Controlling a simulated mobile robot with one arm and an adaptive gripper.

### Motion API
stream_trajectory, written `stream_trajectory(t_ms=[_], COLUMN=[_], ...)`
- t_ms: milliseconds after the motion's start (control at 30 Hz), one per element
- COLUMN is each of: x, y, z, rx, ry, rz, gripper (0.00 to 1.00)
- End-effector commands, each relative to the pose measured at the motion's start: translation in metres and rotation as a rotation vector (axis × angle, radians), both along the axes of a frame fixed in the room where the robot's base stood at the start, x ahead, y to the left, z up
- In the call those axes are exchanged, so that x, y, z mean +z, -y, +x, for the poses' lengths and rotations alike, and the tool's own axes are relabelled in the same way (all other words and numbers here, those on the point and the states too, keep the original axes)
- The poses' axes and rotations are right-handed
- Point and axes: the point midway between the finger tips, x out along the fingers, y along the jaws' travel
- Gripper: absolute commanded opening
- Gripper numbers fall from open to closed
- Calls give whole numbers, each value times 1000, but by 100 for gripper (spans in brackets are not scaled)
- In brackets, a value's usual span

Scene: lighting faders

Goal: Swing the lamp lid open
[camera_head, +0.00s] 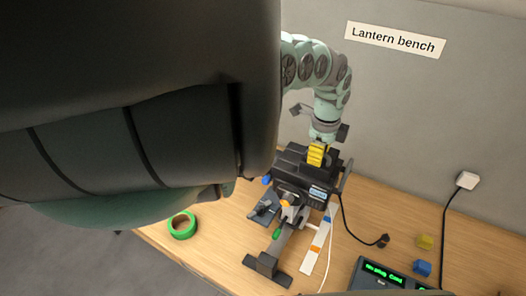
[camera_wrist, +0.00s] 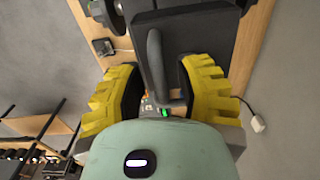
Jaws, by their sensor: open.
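The lamp (camera_head: 291,178) is a black boxy housing on a grey stand on the wooden bench, with a small lit display on its side. Its broad dark top (camera_wrist: 205,38) fills the upper middle of the wrist view; I cannot tell the lid's edges, but it looks shut. My gripper (camera_head: 317,154) points down at the lamp's top. In the wrist view its yellow ribbed fingers (camera_wrist: 157,78) are spread apart, with a dark upright bar, like a handle (camera_wrist: 155,65), between them. Clear gaps show on both sides of the bar. The fingertips' contact is hidden in the head view.
A green tape roll (camera_head: 182,225) lies at the bench's left edge. A console (camera_head: 372,280) with green text, a blue block (camera_head: 422,268) and a yellow block (camera_head: 425,241) stand at right. Black cables run from the lamp and the wall socket (camera_head: 467,180). A wall stands behind.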

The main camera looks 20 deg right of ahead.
Motion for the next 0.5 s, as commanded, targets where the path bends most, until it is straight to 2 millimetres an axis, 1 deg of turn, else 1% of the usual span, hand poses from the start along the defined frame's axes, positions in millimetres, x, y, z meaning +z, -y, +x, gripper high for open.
stream_trajectory(t_ms=[33,200,500], x=[0,0,0], y=[-1,0,0], z=[1,1,1], rx=[2,2,1], ry=[0,0,1], rz=[0,0,-1], gripper=[27,10,9])
